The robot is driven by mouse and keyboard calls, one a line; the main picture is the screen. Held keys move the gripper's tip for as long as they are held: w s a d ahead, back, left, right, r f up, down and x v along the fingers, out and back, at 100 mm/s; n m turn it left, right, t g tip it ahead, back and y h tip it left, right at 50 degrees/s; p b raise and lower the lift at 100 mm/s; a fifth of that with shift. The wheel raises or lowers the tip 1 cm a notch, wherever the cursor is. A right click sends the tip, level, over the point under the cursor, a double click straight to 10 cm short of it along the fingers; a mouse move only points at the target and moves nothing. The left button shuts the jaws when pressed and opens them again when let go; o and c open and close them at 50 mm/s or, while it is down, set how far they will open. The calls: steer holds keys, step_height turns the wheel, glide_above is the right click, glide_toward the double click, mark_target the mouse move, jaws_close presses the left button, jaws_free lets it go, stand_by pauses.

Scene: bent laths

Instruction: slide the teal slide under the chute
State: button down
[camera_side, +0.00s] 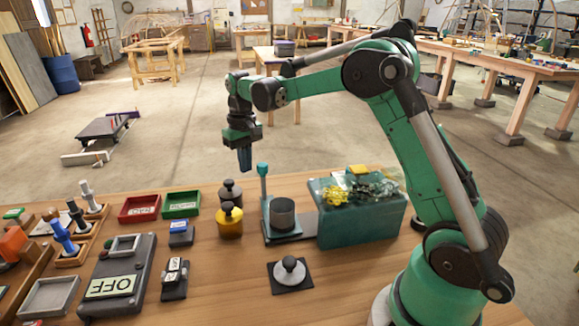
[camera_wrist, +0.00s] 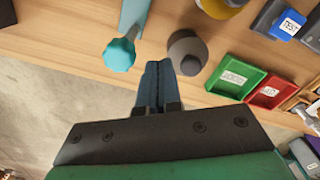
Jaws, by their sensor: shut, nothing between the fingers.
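The teal slide (camera_side: 281,238) is a flat teal base on the table with an upright post and a rounded teal knob. A dark grey cup (camera_side: 283,213) stands on it. A dark track runs right from it to the large teal box (camera_side: 362,226), which seems to be the chute; the slide sits left of this box.
A dark knobbed canister (camera_side: 230,193) and a yellow one (camera_side: 229,222) stand left of the slide. The canister (camera_wrist: 187,53) is right of my fingertips in the wrist view. A black pad with a knob (camera_side: 290,270) lies in front. Red (camera_side: 139,209) and green (camera_side: 181,204) trays are further left.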

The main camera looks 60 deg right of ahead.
steer(key=shift+s+d, duration=0.1)
stand_by(0.6)
steer(key=s+d, duration=0.8)
steer(key=shift+s+d, duration=0.15)
steer(key=shift+d, duration=0.05)
stand_by(2.5)
steer(key=shift+a, duration=0.1)
step_height(320, 180, up, 6)
steer(key=shift+w+a, duration=0.35)
steer(key=shift+w, duration=0.05)
stand_by(0.4)
